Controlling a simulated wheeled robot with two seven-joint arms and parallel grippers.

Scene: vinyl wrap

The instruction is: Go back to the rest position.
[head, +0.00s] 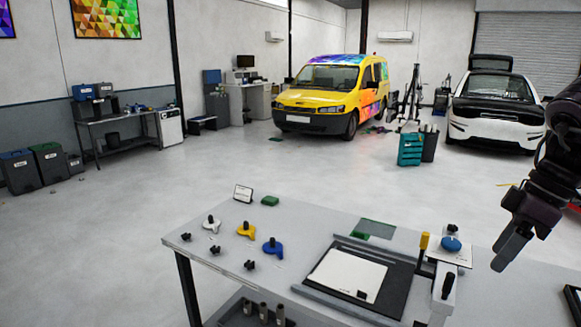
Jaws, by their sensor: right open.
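My right gripper (512,243) is at the right of the head view, hanging from my dark right arm. It is empty and points down, beside the right end of the grey workbench (310,222). Its fingers are seen nearly edge-on, so little gap shows between them. It touches nothing that I can see. My left gripper is not in the head view.
The bench holds a white sheet on a black board (347,275), a yellow-handled tool (423,243), several knobs and a blue clamp piece (273,247). A dark-framed item (573,300) is at the lower right. A yellow van (325,100) and white car (493,112) stand behind. Open floor lies left.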

